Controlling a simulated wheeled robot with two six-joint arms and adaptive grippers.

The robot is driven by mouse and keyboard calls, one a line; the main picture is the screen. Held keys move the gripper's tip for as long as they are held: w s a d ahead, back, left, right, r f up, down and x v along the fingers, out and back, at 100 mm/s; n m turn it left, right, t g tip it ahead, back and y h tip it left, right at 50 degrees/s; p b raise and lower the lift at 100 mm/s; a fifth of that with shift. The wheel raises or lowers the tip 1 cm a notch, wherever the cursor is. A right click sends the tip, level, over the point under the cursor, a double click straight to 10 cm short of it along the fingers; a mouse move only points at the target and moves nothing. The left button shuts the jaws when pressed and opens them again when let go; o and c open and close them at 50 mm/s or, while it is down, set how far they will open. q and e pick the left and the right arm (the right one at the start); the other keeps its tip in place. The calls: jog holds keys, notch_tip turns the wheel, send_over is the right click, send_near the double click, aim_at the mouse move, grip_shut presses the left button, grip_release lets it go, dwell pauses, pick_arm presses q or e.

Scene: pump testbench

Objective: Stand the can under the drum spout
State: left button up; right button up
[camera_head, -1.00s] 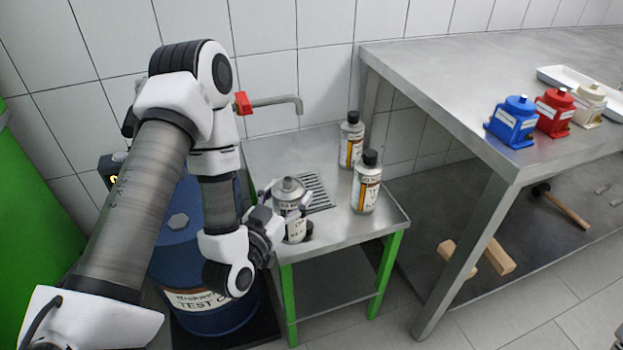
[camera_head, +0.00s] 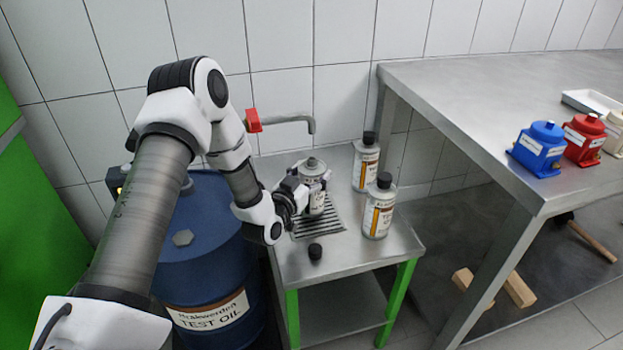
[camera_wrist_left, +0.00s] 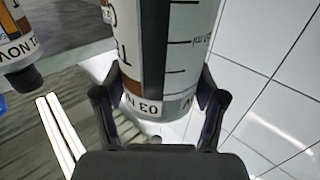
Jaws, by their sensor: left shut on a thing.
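My left gripper (camera_head: 308,192) is shut around the body of a grey open-looking can (camera_head: 313,172) with a white label. The can is upright over the back part of the slotted drain grate (camera_head: 322,226), beneath the end of the drum spout (camera_head: 312,128). I cannot tell whether its base touches the grate. In the left wrist view the can (camera_wrist_left: 165,50) fills the space between both fingers (camera_wrist_left: 158,110). The spout has a red handle (camera_head: 253,120). The blue test oil drum (camera_head: 200,275) stands left of the small steel table. My right gripper is not in view.
Two capped bottles stand on the small table, one at the back (camera_head: 366,165) and one nearer (camera_head: 379,212), right of the can. A loose black cap (camera_head: 315,252) lies at the front. A steel bench (camera_head: 470,100) with blue (camera_head: 540,150) and red pumps stands right.

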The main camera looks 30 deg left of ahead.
pick_arm(q)
jog(key=shift+w+f, duration=0.1)
jog(key=shift+f, duration=0.65)
jog(key=shift+f, duration=0.1)
jog(key=o, duration=1.8)
jog(key=shift+s, duration=0.25)
jog(key=s, duration=0.7)
jog(key=s+d+p, duration=0.1)
jog(key=s, duration=0.3)
jog(key=shift+s, duration=0.35)
